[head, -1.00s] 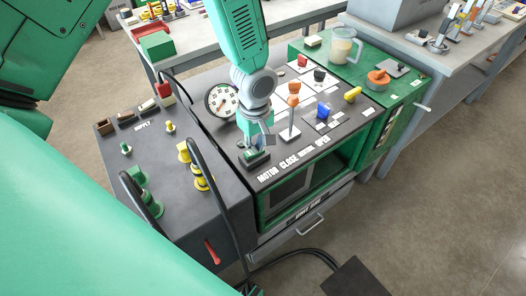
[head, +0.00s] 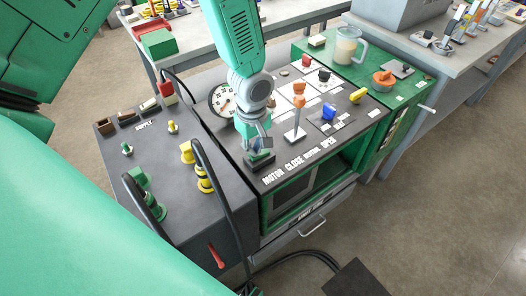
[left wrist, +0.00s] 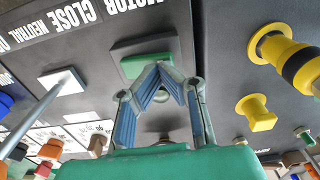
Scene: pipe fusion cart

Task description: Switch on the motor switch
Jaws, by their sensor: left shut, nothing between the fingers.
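The motor switch is a green rocker on a dark raised base beside the word MOTOR. In the head view its dark base (head: 261,165) shows under my left gripper (head: 262,144), which hides most of the rocker. In the left wrist view the green rocker (left wrist: 133,67) lies just beyond the fingertips. My left gripper (left wrist: 160,68) is shut, its blue-padded fingers meeting in a point with nothing between them. The tips are at or just above the switch; I cannot tell whether they touch, nor the rocker's position. My right gripper is not in view.
An orange-topped lever (head: 297,112) stands right of the switch, with a blue knob (head: 329,112) beyond. A round gauge (head: 222,102) is behind. The supply box at left carries yellow connectors (head: 203,179) and a black cable (head: 222,190).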

